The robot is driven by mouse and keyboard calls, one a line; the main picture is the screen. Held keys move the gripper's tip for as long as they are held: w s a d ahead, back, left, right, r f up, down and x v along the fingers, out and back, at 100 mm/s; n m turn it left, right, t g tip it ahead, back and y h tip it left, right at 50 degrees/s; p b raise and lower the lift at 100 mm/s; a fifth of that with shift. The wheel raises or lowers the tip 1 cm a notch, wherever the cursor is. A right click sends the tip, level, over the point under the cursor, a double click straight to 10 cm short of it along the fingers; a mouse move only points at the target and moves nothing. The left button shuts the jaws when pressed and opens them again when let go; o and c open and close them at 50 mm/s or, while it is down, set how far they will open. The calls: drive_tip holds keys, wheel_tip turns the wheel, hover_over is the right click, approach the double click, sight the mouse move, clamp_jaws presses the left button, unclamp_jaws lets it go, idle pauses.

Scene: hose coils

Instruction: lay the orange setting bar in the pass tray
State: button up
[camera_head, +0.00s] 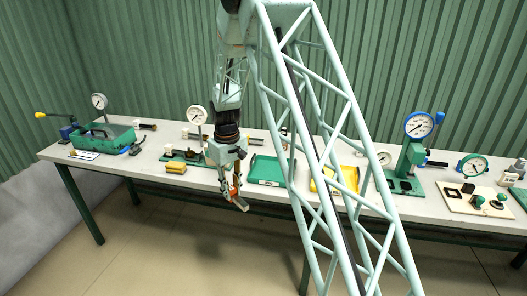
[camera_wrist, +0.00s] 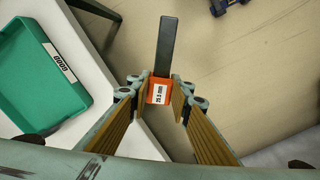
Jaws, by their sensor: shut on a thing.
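The orange setting bar has an orange end block (camera_wrist: 159,91) with a white size label and a dark grey bar (camera_wrist: 167,45) sticking out beyond the fingers. My gripper (camera_wrist: 160,95) is shut on the orange block, with a tan-padded finger on each side. In the head view my gripper (camera_head: 235,188) hangs fingers down at the table's front edge, left of the green tray (camera_head: 268,181). The green tray also shows at the left of the wrist view (camera_wrist: 75,105), apart from the bar; its label seems to read GOOD. Its visible floor is empty.
A yellow tray (camera_head: 352,190) stands right of the green one, partly behind my arm. Dial gauges, a green toolbox (camera_head: 104,137) and yellow blocks (camera_head: 176,167) stand on the white table (camera_head: 150,166). Floor shows below the held bar in the wrist view.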

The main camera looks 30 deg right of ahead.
drive_tip(key=w+d+r+n+p, duration=0.3)
drive_tip(key=w+d+p, duration=0.1)
drive_tip(key=w+d, duration=0.4)
drive_tip(key=r+n+p, duration=0.2)
drive_tip(key=n+p, duration=0.2)
hover_over(264, 177)
drive_tip(key=shift+w+a+f, duration=0.1)
drive_tip(key=shift+f, duration=0.05)
drive_tip(key=shift+f, duration=0.1)
drive_tip(key=shift+f+b, duration=1.6)
drive_tip(key=shift+f, duration=1.4)
drive_tip(key=shift+f+b, duration=0.55)
drive_tip(key=shift+f, duration=0.1)
idle(0.8)
drive_tip(key=o, duration=1.2)
drive_tip(key=shift+c, duration=0.2)
